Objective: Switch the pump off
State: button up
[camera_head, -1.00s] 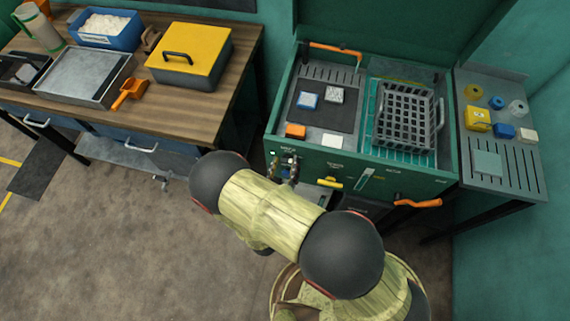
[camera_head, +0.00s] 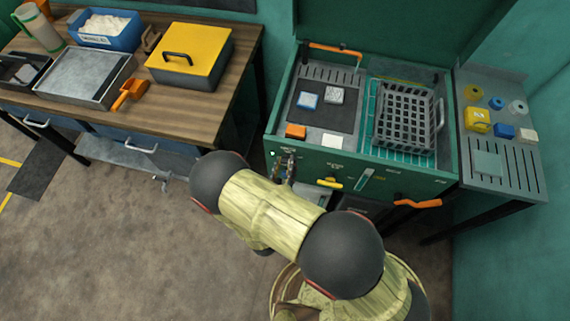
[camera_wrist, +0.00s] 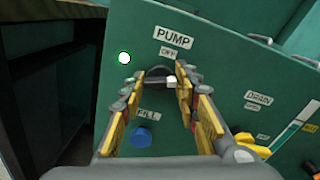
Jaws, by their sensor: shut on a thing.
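The pump knob (camera_wrist: 158,76) is a dark round dial with a white pointer, on the green front panel (camera_wrist: 215,65) of the washer-like unit. Its pointer is toward the right in the wrist view, while the "OFF" label is above the knob under "PUMP". A lit white-green lamp (camera_wrist: 124,58) is left of the knob. My gripper (camera_wrist: 168,84) has its yellow-padded fingers on either side of the knob, shut on it. The fingers partly cover the knob. In the head view my gripper (camera_head: 285,166) is at the panel's left end and hides the knob.
A blue fill button (camera_wrist: 141,137) sits just below the knob. A yellow drain handle (camera_head: 329,183) and an orange handle (camera_head: 418,203) stick out to the right. The open tub holds a grey basket (camera_head: 404,115). A wooden bench (camera_head: 190,110) stands at left.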

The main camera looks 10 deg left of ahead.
dwell(0.3)
jog(key=n+p, duration=0.2)
jog(key=n, duration=0.4)
jog(key=shift+a+n, duration=0.15)
jog(key=shift+n, duration=0.25)
jog(key=shift+f+n+p, duration=0.15)
jog(key=shift+n+p, duration=0.35)
jog(key=shift+n, duration=1.25)
jog(key=shift+f+n+p, duration=0.1)
jog(key=shift+n+p, duration=0.4)
jog(key=shift+n, duration=1.25)
jog(key=o, duration=1.2)
jog(key=shift+c, duration=0.2)
jog(key=shift+s, duration=0.15)
